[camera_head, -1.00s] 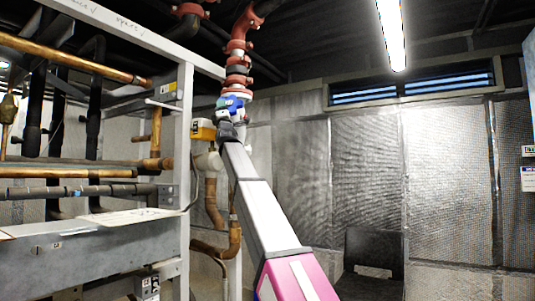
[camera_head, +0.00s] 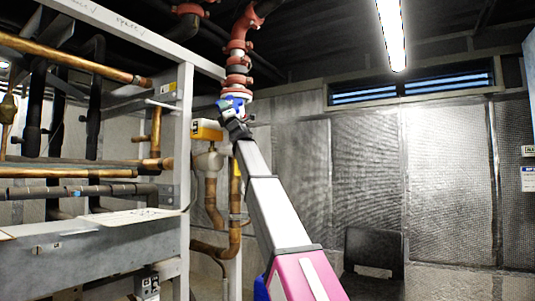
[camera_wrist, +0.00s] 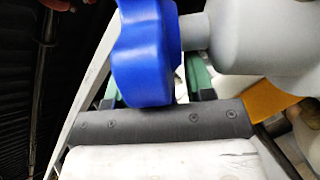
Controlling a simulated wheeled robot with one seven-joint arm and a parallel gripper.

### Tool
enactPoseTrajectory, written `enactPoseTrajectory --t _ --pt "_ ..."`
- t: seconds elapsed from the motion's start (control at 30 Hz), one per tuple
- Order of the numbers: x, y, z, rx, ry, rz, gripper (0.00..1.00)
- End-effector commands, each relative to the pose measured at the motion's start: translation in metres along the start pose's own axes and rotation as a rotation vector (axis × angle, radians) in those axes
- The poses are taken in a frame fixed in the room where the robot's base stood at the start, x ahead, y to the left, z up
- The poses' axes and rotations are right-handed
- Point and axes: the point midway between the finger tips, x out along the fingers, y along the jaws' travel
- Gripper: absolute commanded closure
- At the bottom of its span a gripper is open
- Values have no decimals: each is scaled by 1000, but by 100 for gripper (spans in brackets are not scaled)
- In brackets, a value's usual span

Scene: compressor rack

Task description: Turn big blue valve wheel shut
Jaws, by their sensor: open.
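The big blue valve wheel (camera_head: 233,103) is below the red pipe fittings in the head view. In the wrist view the wheel (camera_wrist: 148,50) is large and close, with a lobed rim, and joins a grey valve body (camera_wrist: 265,35) by a short stem. My gripper (camera_head: 238,127) is at the end of the raised arm, just below the wheel. In the wrist view my gripper (camera_wrist: 155,82) is open, its green fingers showing on either side of the wheel's lower edge. The wheel partly hides the fingers, and I cannot tell whether they touch it.
A yellow box (camera_head: 206,130) on a pipe sits just left of my gripper. The grey rack frame (camera_head: 184,150) with copper pipes (camera_head: 75,172) stands at left. A dark chair (camera_head: 374,250) is by the wall. The space right of the arm is mostly clear.

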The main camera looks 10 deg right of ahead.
Motion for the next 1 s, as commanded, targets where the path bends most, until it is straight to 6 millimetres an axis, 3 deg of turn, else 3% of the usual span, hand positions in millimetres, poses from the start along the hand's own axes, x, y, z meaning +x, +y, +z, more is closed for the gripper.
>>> enactPoseTrajectory --t 0.47,1.0 --pt "-5 0 6 -2 202 -3 51" --pt "-12 -2 18 3 647 -8 51"
